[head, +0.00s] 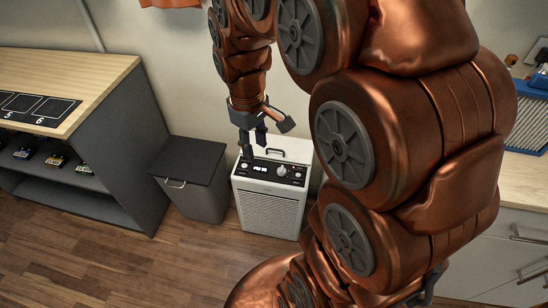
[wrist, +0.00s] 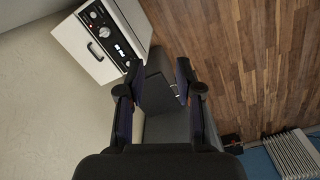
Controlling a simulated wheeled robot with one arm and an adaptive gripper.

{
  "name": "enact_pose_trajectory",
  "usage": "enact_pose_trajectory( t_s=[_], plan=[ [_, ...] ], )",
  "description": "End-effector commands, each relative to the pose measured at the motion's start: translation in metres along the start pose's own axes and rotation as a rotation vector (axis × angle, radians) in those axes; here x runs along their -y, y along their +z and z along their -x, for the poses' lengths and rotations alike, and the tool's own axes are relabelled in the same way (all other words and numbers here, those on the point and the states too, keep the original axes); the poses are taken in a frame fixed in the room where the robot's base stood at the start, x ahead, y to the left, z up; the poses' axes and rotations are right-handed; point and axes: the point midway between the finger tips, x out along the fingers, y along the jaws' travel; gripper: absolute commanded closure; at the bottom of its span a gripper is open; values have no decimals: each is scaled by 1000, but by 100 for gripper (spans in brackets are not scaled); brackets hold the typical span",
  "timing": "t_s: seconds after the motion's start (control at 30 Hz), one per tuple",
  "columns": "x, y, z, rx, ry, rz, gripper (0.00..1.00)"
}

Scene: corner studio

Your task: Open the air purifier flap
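The white air purifier (head: 268,208) stands on the floor against the wall, with a black control panel (head: 288,173) of knobs and a lit display along its front top edge. Behind the panel is a white top flap with a black handle (head: 263,153); it looks flat and closed. In the wrist view the purifier (wrist: 75,42) is at upper left, its handle (wrist: 95,52) in sight. My gripper (head: 254,146) is above the purifier's left side, partly covering its top. In the wrist view my gripper (wrist: 157,66) has its fingers apart with nothing held, and the handle lies outside them.
A dark grey lidded bin (head: 192,190) stands left of the purifier; it shows between my fingers in the wrist view (wrist: 158,94). A grey shelf unit with a wooden top (head: 100,70) is further left. White drawers (head: 500,255) are at right. The wooden floor (head: 130,270) in front is clear.

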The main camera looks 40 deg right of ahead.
Motion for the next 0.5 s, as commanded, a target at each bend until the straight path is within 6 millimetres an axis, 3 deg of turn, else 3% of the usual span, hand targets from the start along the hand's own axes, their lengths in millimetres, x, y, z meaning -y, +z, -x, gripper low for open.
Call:
enact_pose_trajectory(
  t_s=[0.03,0.2,0.5],
  plan=[
    [-14,-14,-28,-9,8,18,65],
    [-63,-54,-78,-38,40,110,65],
    [-155,-109,-177,-71,110,274,65]
  ],
)
